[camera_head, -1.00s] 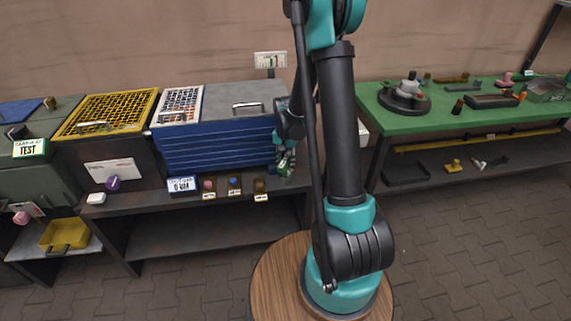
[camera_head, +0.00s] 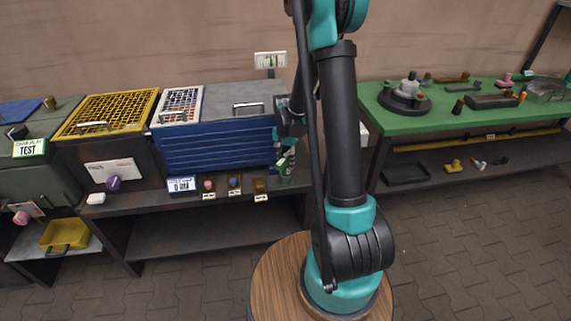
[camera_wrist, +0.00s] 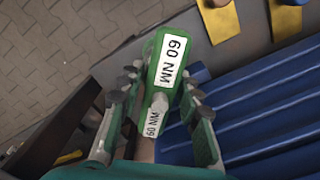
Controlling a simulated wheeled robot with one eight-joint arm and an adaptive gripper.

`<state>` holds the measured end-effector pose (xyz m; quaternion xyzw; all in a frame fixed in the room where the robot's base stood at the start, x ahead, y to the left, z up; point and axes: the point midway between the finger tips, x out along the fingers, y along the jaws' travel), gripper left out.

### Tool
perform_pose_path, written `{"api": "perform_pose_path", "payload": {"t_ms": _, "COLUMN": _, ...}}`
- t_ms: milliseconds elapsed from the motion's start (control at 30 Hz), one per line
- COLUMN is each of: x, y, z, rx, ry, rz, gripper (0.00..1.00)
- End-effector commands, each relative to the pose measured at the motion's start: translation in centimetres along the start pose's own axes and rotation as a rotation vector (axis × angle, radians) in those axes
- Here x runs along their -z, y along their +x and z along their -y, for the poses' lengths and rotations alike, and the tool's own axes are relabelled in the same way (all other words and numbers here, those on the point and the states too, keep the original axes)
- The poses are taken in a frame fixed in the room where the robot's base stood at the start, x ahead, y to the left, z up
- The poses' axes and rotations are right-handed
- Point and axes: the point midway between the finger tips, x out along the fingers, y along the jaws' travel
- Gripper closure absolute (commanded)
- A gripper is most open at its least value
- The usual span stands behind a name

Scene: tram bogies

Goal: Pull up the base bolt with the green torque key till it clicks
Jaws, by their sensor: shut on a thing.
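The green torque key, a green block with white "60 NM" labels, is held by my gripper (camera_wrist: 158,95). In the wrist view the green torque key (camera_wrist: 185,82) sits between the two fingers, which are closed against its sides. In the head view my gripper (camera_head: 285,160) is low in front of the right end of the blue ribbed cabinet, over the shelf edge, with a bit of the green key showing. My arm hides part of this area. No bolt can be made out for certain.
The blue ribbed cabinet (camera_head: 215,148) is close to my gripper. The green-topped table (camera_head: 450,118) at right bears a round black fixture (camera_head: 405,98).

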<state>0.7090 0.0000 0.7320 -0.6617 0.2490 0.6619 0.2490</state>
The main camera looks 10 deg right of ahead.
Motion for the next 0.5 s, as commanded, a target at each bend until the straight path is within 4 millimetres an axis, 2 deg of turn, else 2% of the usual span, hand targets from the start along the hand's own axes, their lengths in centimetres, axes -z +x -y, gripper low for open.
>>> {"api": "perform_pose_path", "payload": {"t_ms": 500, "x": 0.0, "y": -3.7, "z": 0.0, "rx": 0.000, "ry": -0.001, "rz": 0.000, "gripper": 1.00}}
